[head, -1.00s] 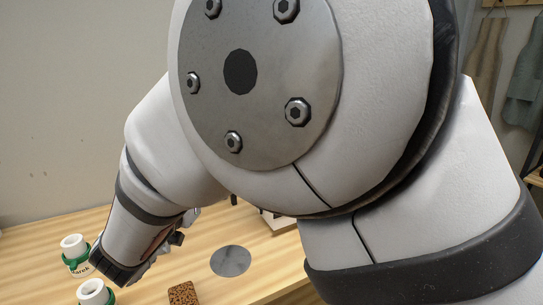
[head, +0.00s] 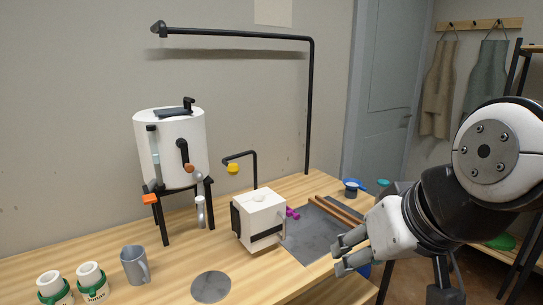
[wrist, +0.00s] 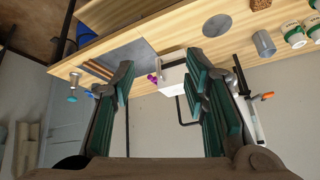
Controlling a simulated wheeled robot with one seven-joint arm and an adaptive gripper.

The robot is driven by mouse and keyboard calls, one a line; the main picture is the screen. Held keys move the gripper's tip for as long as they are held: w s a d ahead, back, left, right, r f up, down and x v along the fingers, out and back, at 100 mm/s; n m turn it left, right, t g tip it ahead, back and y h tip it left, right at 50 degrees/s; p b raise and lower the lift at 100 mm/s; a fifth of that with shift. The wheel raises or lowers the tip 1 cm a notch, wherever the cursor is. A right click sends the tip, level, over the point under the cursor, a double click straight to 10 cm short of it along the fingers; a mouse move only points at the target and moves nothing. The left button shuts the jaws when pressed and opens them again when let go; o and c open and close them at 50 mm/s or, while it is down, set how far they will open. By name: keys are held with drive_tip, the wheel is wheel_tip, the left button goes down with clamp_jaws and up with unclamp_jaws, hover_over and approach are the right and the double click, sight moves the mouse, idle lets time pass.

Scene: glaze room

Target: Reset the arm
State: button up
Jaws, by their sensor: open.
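My gripper (head: 347,254) is at the right of the head view, near the table's right end, with its fingers pointing left. It is open. In the wrist view, my gripper (wrist: 162,82) shows its two green-lined fingers spread apart, with nothing held between them. My arm is folded at the right of the head view, with a round bolted joint cover facing the camera. The rest of the arm is out of frame or hidden behind its own links.
The wooden table (head: 185,254) holds a white box (head: 262,222), a white tank on legs (head: 170,150), a grey mug (head: 134,264), two white cups with green bands, a grey disc (head: 211,287) and a dark mat (head: 318,236). Aprons (head: 440,90) hang at the back right.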

drive_tip(key=s+d+f+m+g+h, duration=0.1)
drive_tip(key=s+d+f+g+h, duration=0.1)
drive_tip(key=s+d, duration=0.4)
drive_tip(key=s, duration=0.3)
drive_tip(key=shift+s+d+f, duration=0.25)
drive_tip(key=shift+s+d, duration=0.05)
drive_tip(key=shift+s, duration=0.1)
drive_tip(key=shift+a, duration=0.15)
